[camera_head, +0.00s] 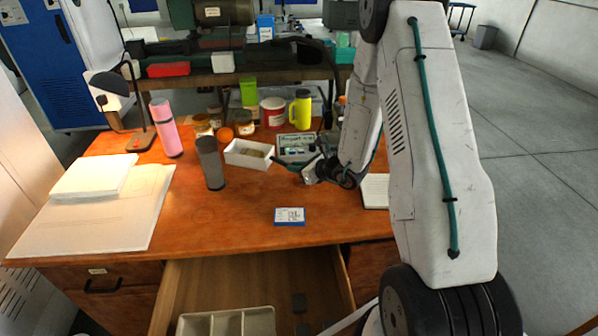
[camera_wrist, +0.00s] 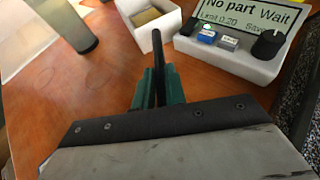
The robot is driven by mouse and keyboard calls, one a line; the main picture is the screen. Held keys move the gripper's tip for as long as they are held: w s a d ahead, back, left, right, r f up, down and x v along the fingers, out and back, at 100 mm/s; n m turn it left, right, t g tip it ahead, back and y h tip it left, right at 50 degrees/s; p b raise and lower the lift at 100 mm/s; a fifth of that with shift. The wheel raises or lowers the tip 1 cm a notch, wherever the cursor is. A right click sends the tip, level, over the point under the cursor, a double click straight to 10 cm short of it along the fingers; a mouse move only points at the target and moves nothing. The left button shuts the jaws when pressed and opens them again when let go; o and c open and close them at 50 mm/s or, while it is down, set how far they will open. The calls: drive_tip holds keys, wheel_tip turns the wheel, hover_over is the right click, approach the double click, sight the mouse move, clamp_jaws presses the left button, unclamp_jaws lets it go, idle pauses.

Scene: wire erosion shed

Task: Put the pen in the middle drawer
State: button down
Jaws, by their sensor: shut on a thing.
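The pen (camera_wrist: 157,50) is a thin dark rod standing up between the green fingers of my gripper (camera_wrist: 158,88) in the wrist view. My gripper is shut on it. In the head view my gripper (camera_head: 292,165) is low over the desk, between the white box and the display device, and a dark tip shows at its left end. The middle drawer (camera_head: 200,278) is pulled open below the desk's front edge. A pale divided tray (camera_head: 272,318) lies in it, with small dark pieces beside the tray.
The front middle is mostly clear.

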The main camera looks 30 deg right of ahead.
drive_tip(key=shift+f, duration=1.4)
drive_tip(key=shift+f, duration=0.1)
drive_tip(key=c, duration=1.5)
unclamp_jaws()
drive_tip(key=shift+o, duration=0.2)
